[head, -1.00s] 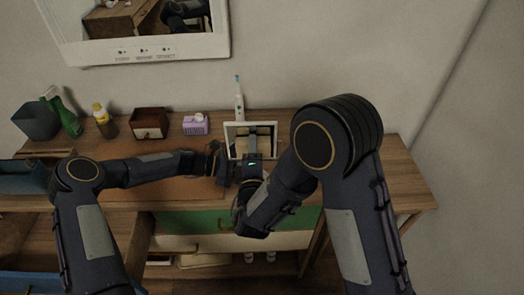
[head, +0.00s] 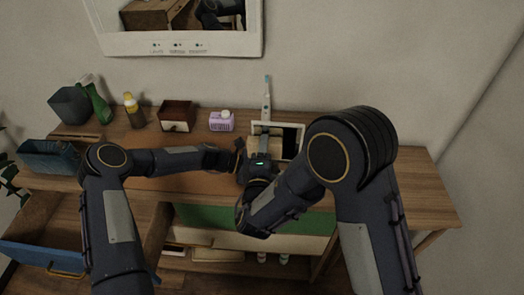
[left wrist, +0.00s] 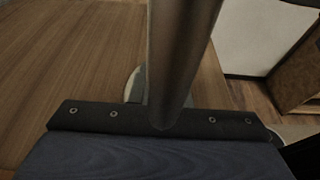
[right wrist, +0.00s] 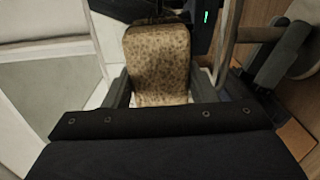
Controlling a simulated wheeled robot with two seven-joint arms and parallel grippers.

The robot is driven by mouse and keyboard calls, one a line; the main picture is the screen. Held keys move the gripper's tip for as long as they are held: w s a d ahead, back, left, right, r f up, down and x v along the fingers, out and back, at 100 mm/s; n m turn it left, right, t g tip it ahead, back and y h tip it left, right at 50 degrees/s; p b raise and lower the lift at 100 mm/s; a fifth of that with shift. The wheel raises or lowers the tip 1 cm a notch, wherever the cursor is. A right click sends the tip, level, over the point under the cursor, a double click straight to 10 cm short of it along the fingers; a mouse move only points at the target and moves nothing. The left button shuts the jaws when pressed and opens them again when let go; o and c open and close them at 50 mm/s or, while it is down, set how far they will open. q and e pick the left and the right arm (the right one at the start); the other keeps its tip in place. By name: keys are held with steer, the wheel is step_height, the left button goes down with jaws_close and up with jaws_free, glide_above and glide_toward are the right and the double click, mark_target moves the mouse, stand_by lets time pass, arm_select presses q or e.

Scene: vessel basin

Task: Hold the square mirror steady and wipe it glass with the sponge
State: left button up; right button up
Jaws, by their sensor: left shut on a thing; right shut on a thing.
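The square mirror (head: 291,139) stands upright in a pale frame on the wooden table, in the middle of the head view. My left gripper (head: 238,158) is at its left side. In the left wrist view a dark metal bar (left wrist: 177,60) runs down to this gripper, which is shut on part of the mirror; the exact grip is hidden. My right gripper (right wrist: 160,92) is shut on a tan speckled sponge (right wrist: 157,58), in front of the mirror's left part. Whether the sponge touches the glass is unclear.
A toothbrush (head: 266,100) stands behind the mirror. A purple box (head: 221,121), a wooden box (head: 177,116), a yellow-topped bottle (head: 134,111) and a green spray bottle (head: 98,103) stand at the back left. An open drawer (head: 45,253) juts out at lower left. The table's right end (head: 420,185) is clear.

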mark_target(292, 145)
steer(key=shift+d, duration=3.7)
steer(key=a, duration=0.8)
steer(key=shift+a, duration=0.25)
steer(key=s, duration=0.6)
steer(key=shift+s, duration=0.15)
steer(key=s, duration=0.2)
steer(key=shift+s+a, duration=0.1)
steer(key=shift+s, duration=0.3)
